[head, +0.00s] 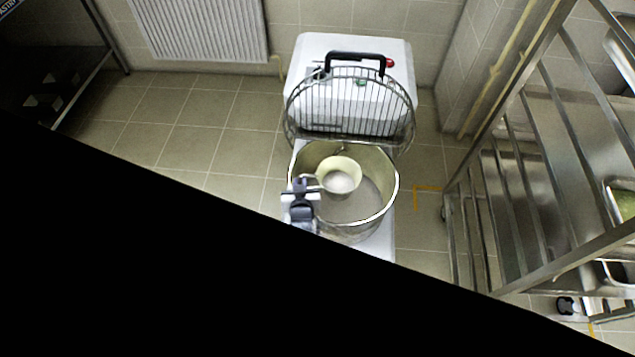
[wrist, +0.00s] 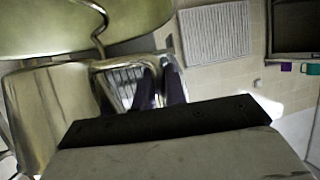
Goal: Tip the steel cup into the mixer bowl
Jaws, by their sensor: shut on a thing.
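The steel cup (head: 342,169) is over the mouth of the mixer bowl (head: 382,211), with its opening facing up towards the head camera. Something pale lies inside the cup. My gripper (head: 308,185) is at the bowl's left rim, shut on the cup's handle. In the wrist view the fingers (wrist: 162,88) are at the shiny handle, and the cup's side (wrist: 48,105) fills the left. The bowl (wrist: 50,28) shows at top left there, with a curved metal hook. I cannot tell whether the bowl holds anything.
The mixer's wire guard (head: 350,105) is raised behind the bowl, against the white mixer body (head: 305,62). A steel rack (head: 520,200) stands to the right. A radiator (head: 198,28) is on the back wall. Tiled floor is clear to the left. Black covers the lower left.

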